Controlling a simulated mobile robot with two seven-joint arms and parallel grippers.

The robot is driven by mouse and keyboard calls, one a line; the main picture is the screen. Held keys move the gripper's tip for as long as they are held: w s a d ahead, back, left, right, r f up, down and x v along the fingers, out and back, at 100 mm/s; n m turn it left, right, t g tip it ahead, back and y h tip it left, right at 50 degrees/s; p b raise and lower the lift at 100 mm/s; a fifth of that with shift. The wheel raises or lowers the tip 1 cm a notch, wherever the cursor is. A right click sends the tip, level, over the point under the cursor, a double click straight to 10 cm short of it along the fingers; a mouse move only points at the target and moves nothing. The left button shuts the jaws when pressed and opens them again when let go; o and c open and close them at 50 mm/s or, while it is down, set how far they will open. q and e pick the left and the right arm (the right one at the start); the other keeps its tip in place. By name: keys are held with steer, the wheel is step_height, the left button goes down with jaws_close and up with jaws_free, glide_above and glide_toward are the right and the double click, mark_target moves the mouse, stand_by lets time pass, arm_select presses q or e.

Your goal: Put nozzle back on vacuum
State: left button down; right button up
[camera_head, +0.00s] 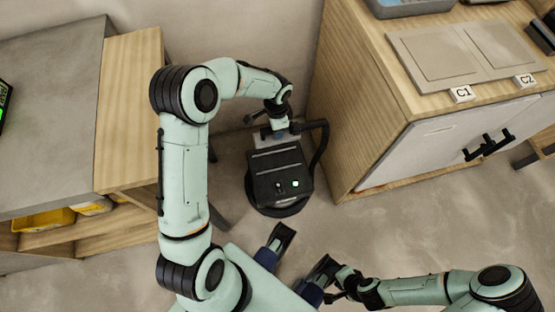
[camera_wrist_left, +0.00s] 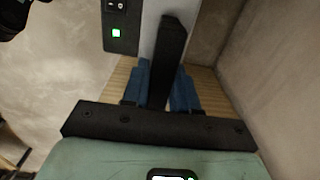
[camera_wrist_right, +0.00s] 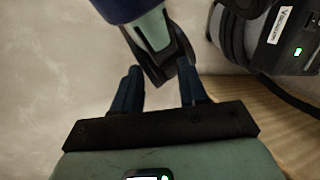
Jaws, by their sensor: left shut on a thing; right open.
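The vacuum (camera_head: 279,181) is a dark box with a small green light, standing on a round black base on the floor between the cabinets. My left gripper (camera_head: 277,131) is over its far end, shut on a black bar-like piece (camera_wrist_left: 170,50) that looks like the nozzle. A black hose (camera_head: 324,142) loops from there down the vacuum's right side. In the left wrist view the bar lies across a pale grey part of the vacuum (camera_wrist_left: 121,33); whether it is seated cannot be told. My right gripper (camera_wrist_right: 160,85) is open, low near my base; the vacuum also shows there (camera_wrist_right: 268,40).
A wooden cabinet (camera_head: 335,95) with tile panels and signs C1 and C2 stands close on the right. A grey-topped workbench (camera_head: 130,110) with yellow bins below stands on the left. The floor (camera_head: 400,220) at front right is clear.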

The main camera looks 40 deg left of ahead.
arm_select(q)
steer(key=shift+a+f, duration=0.15)
steer(key=shift+f, duration=0.35)
step_height(320, 180, down, 20)
steer(key=b, duration=0.4)
steer(key=shift+r+b, duration=0.25)
steer(key=shift+b, duration=0.05)
steer(key=shift+r, duration=0.1)
arm_select(e)
steer(key=w+d+f+t+h, duration=0.1)
steer(key=w+d+f+t, duration=0.1)
steer(key=w+f, duration=0.3)
steer(key=shift+w+d+f+m, duration=0.35)
steer(key=shift+w+d, duration=0.3)
steer(key=shift+w, duration=0.4)
arm_select(q)
steer(key=c, duration=1.3)
jaws_free()
steer(key=shift+f, duration=0.2)
steer(key=o, duration=0.4)
steer(key=shift+o, duration=0.2)
arm_select(e)
steer(key=shift+w+d+f, duration=0.1)
steer(key=shift+w+f, duration=0.05)
